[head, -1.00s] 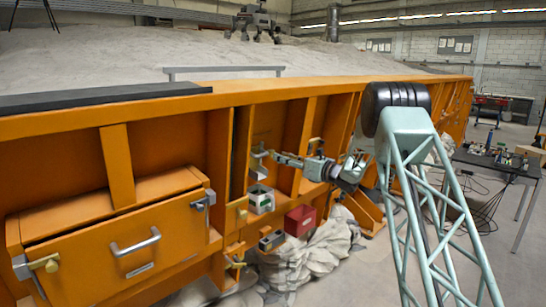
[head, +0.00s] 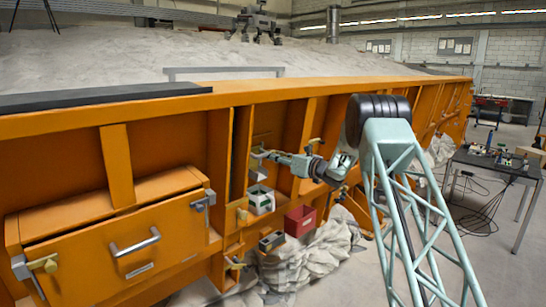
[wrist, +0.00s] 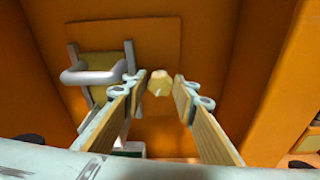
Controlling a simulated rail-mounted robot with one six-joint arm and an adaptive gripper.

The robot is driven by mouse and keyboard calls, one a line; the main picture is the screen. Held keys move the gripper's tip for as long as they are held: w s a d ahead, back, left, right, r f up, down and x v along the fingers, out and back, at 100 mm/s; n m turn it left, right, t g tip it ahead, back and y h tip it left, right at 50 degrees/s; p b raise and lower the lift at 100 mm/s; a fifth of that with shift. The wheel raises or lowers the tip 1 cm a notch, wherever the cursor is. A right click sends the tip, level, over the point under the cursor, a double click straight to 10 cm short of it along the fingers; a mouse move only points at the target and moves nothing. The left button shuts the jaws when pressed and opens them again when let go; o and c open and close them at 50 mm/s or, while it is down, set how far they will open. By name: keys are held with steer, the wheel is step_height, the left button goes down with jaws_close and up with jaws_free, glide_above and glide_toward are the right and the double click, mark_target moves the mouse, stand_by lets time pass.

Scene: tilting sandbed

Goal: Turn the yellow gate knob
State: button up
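The yellow knob (wrist: 159,82) shows in the wrist view as a small faceted knob in front of an orange wall. It lies between the two fingertips of my gripper (wrist: 161,85) in that view, with visible gaps on both sides. I cannot tell how far ahead of the tips it is. A yellow plate with a grey handle (wrist: 92,75) is left of it, partly behind the left finger. In the head view my gripper (head: 262,154) reaches into an orange bay of the sandbed wall, and I cannot make out this knob there.
A white-and-green bin (head: 261,200) sits below my gripper, with a red bin (head: 300,220) to its lower right. An orange drawer (head: 110,240) with a grey handle is at left. Orange ribs flank the bay. A dark table (head: 498,165) stands at far right.

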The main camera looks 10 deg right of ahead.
steer(key=c, duration=0.5)
